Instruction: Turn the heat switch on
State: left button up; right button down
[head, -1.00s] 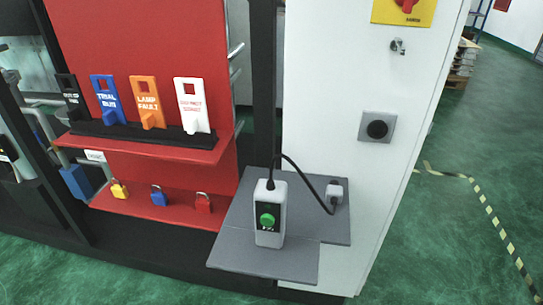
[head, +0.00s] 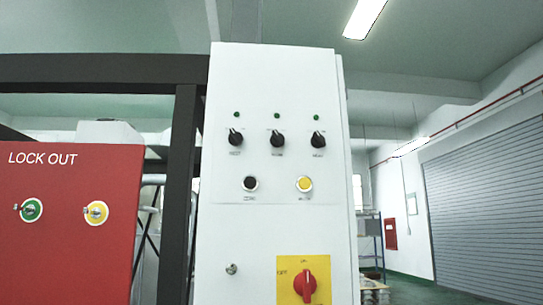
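A white control cabinet (head: 222,220) stands in the middle of the view. Its upper panel carries three black rotary switches in a row: the left switch (head: 235,137), the middle switch (head: 277,138) and the right switch (head: 317,140). All three appear to point up and to the left. Their small labels are too blurred to read surely, so I cannot tell which is the heat switch. A small green lamp sits above each one. Neither of my grippers is in view.
Below the switches are a black button (head: 250,183) and a yellow button (head: 304,183). A red rotary handle (head: 306,284) sits on a yellow plate lower down. A red lock-out board (head: 65,235) and a dark post (head: 180,190) stand left of the cabinet.

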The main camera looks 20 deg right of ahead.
aim_at(318, 141)
jog(key=z, duration=2.35)
jog(key=k, duration=1)
jog(key=u, duration=1.8)
jog(key=i, duration=0.5)
jog(key=z, duration=0.05)
